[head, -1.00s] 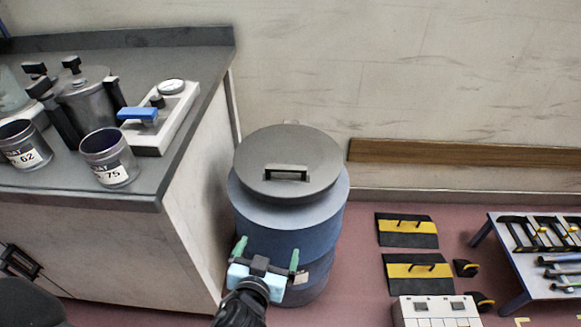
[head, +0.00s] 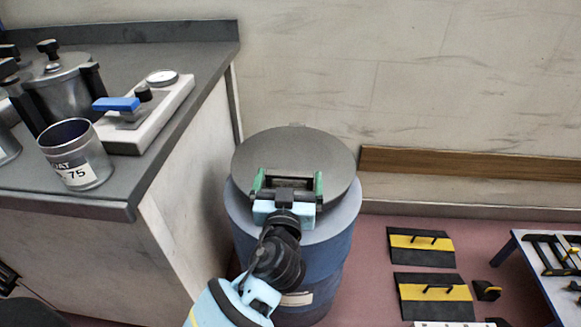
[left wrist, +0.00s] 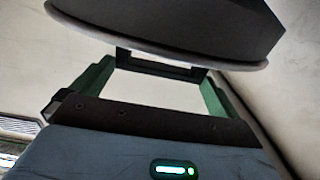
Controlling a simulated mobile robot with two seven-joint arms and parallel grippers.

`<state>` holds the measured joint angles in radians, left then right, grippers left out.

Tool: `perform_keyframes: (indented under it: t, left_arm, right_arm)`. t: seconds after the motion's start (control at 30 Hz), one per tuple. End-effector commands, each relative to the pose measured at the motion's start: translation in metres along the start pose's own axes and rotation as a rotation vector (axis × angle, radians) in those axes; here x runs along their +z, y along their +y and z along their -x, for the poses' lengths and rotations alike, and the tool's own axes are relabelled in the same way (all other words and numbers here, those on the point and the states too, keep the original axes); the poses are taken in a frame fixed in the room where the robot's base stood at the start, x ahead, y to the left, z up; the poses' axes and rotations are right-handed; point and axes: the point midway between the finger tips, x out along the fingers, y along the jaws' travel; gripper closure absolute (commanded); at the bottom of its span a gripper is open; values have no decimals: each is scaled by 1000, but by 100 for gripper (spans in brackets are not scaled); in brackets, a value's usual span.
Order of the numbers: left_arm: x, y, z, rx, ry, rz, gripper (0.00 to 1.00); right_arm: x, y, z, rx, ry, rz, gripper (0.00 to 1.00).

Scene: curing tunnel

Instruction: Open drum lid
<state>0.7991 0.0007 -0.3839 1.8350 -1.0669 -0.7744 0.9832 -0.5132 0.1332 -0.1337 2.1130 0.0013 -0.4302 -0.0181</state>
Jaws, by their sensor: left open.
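The blue drum (head: 344,222) stands on the floor beside the bench, with its round grey lid (head: 335,160) lying flat on top. The lid's handle (head: 291,182) shows between the fingers of my left gripper (head: 289,177), partly hidden by it. My left gripper is open, with a green finger on each side of the handle. My right gripper is not in view.
The bench (head: 110,195) at left carries a metal can (head: 76,155), a pressure pot (head: 62,88) and a white device with a blue lever (head: 150,120). The wall (head: 430,70) is close behind the drum. Black-yellow plates (head: 424,243) and a tool table (head: 548,285) are at right.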

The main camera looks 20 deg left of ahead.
Motion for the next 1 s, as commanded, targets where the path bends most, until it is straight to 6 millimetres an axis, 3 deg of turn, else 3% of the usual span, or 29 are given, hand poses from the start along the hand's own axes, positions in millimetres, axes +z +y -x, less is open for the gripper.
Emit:
perform_keyframes:
  t: [0.1,0.3,0.67,1.0]
  left_arm:
    - [0,0,-19,-1,0,-3,0]
    - [1,0,-38,0,-1,-2,0]
    - [1,0,-42,1,-2,-1,0]
    - [1,0,-42,1,-2,-1,43]
  right_arm:
    - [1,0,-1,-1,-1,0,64]
    - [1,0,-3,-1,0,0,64]
    - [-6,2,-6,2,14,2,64]
    - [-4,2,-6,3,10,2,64]
